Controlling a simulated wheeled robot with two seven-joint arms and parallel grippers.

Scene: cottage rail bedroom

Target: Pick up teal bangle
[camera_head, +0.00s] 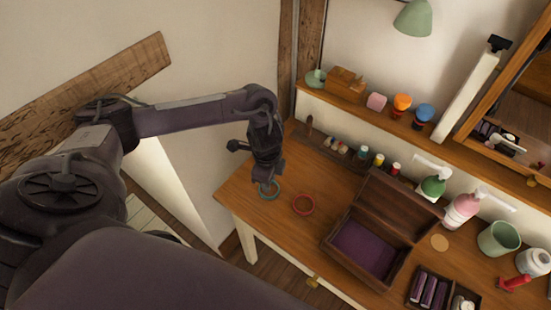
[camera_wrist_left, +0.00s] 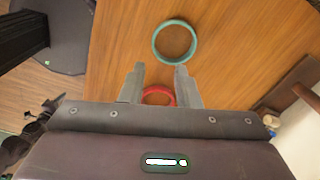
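The teal bangle (camera_head: 272,198) lies flat on the wooden dressing table near its left end, just under my left gripper (camera_head: 264,183). In the left wrist view the teal bangle (camera_wrist_left: 155,47) lies beyond the fingertips, slightly right of centre. My left gripper (camera_wrist_left: 160,70) is open there, with an empty gap between its two fingers. The gripper partly covers the bangle in the head view, and I cannot tell the exact height between them. My right gripper is not in view.
A red bangle (camera_head: 303,213) lies right of the teal one; it also shows between the finger bases in the left wrist view (camera_wrist_left: 158,89). An open wooden box (camera_head: 397,205) with purple lining stands further right. Bottles line the wall. The table's left end is bare.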

